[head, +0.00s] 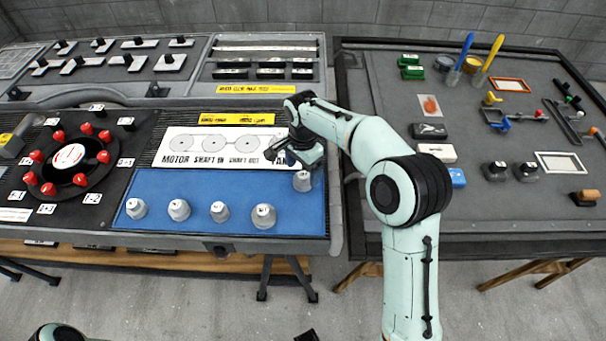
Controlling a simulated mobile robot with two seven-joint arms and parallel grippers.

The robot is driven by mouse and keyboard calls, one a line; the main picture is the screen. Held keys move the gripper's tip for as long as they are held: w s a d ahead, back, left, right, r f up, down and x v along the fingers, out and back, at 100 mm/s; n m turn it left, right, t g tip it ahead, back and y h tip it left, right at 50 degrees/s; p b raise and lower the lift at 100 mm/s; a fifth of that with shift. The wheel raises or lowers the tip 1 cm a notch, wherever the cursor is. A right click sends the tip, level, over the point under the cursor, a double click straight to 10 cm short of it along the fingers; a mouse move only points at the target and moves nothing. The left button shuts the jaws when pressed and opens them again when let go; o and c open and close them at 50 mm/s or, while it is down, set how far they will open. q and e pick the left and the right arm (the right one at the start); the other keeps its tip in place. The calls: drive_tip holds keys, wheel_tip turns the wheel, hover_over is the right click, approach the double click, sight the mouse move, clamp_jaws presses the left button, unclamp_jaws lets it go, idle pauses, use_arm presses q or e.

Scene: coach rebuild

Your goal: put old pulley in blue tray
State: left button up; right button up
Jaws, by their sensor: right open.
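The blue tray (200,215) lies at the front of the left bench. Several grey, knob-like parts stand in it, among them one at the left (136,208) and one near the middle (263,216). Another grey part (302,181) stands at the tray's right end. I cannot tell which thing, if any of these, is the old pulley. My right gripper (300,158) is open, just above and behind the right-end part, and partly hides the printed board. I cannot tell whether it touches that part. My left gripper does not show clearly.
A white board (215,147) with printed circles lies behind the tray. A dark round fixture with red knobs (103,157) is to its left. The right bench (470,210) holds tools, small blocks and frames. A floor gap separates the benches.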

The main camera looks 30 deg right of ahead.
sight(303, 175)
wheel_tip(303, 175, up, 8)
drive_tip(key=p, duration=0.1)
drive_tip(key=shift+r, duration=0.15)
idle(0.5)
